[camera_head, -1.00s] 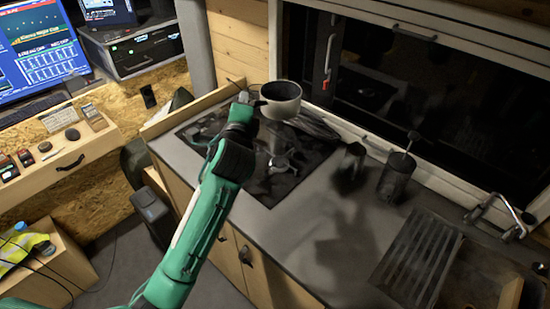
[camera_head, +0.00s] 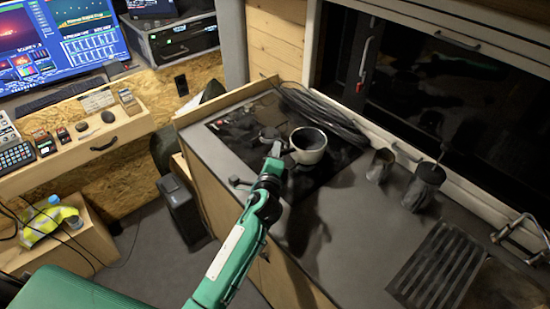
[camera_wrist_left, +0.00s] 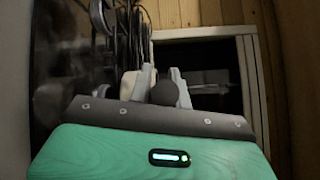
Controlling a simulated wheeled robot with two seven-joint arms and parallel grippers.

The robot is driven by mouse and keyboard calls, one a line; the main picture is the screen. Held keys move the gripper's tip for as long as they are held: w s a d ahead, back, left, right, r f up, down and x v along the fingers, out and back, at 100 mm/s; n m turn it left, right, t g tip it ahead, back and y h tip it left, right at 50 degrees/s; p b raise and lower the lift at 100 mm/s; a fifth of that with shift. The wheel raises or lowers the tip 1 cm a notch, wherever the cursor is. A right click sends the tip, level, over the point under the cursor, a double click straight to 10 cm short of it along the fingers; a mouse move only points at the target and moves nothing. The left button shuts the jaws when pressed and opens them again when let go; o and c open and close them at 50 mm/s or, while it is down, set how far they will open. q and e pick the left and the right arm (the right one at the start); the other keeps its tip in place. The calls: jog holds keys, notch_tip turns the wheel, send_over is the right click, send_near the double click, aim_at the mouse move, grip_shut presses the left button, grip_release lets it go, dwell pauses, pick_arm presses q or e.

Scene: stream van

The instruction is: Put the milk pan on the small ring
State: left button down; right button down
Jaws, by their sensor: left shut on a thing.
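The milk pan (camera_head: 309,141), a small pale pot with a dark inside, appears upright over the right part of the dark hob (camera_head: 318,178). My left gripper (camera_head: 276,151) is shut on its handle, at the left of the pan. I cannot tell whether the pan's base touches the hob. The small ring cannot be made out; the pan and my arm cover part of the hob. In the left wrist view the pale fingers (camera_wrist_left: 158,85) close around a dark rounded piece, probably the handle. My right gripper is not in view.
A coiled dark cable (camera_head: 322,112) lies behind the hob along the window wall. Two dark containers, a smaller one (camera_head: 380,166) and a taller one (camera_head: 422,188), stand to its right. A ribbed drainer (camera_head: 440,268) lies farther right. The counter between is clear.

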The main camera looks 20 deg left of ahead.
pick_arm(q)
notch_tip(320, 180, down, 2)
jog(key=shift+f, duration=0.1)
jog(key=c, duration=1.3)
grip_release()
jog(key=shift+f, duration=0.1)
